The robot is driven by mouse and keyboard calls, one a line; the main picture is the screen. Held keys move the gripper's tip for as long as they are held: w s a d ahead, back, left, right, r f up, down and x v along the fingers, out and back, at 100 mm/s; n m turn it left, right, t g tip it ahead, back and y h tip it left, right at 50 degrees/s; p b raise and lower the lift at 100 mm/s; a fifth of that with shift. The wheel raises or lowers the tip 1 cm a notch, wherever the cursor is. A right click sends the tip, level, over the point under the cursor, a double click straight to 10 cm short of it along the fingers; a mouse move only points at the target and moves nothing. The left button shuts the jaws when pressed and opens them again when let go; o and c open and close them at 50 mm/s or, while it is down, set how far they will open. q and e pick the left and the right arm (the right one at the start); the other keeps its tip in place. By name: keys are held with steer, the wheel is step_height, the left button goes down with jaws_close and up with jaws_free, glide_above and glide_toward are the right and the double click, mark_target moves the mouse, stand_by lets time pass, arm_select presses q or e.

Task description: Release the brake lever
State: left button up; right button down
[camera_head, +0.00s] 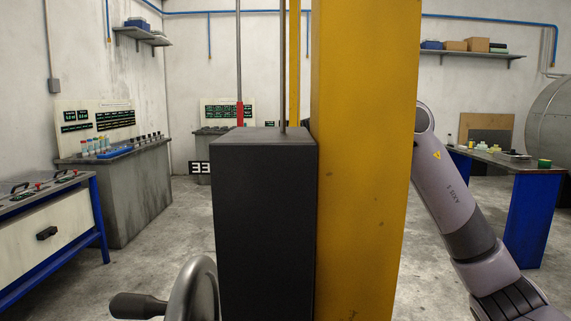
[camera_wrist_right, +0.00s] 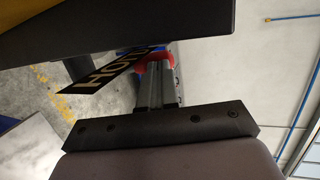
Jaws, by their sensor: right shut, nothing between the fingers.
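My right arm reaches in from the right in the head view and passes behind the yellow column, which hides its gripper there. In the right wrist view my right gripper (camera_wrist_right: 157,76) is shut, its grey fingers close together. A red rounded part (camera_wrist_right: 158,59), possibly the brake lever's grip, shows right at the fingertips. I cannot tell whether they touch it. A black plate with pale letters starting "HO" (camera_wrist_right: 98,74) is beside it. No brake lever is clearly visible in the head view. My left gripper is not in view.
The yellow column (camera_head: 362,160) and dark box (camera_head: 265,220) stand close in front. A metal wheel (camera_head: 200,290) with a dark handle (camera_head: 137,306) is at lower left. A blue-legged table (camera_head: 534,210) is at right. Open concrete floor lies left of the box.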

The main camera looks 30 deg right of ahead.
steer(key=s+d+r+h, duration=0.25)
steer(key=d+r, duration=0.25)
steer(key=d, duration=0.7)
steer(key=shift+y, duration=0.45)
steer(key=x, duration=0.9)
steer(key=s+x, duration=0.1)
steer(key=x, duration=0.3)
steer(key=shift+a, duration=0.25)
steer(key=shift+g, duration=0.3)
steer(key=shift+w+a+h+p, duration=0.25)
steer(key=shift+a+h+p, duration=0.15)
steer(key=shift+p, duration=0.5)
steer(key=shift+w+a, duration=0.1)
steer(key=shift+a, duration=0.1)
steer(key=shift+a+f+g, duration=0.1)
steer(key=shift+f+g, duration=0.2)
steer(key=shift+f, duration=0.05)
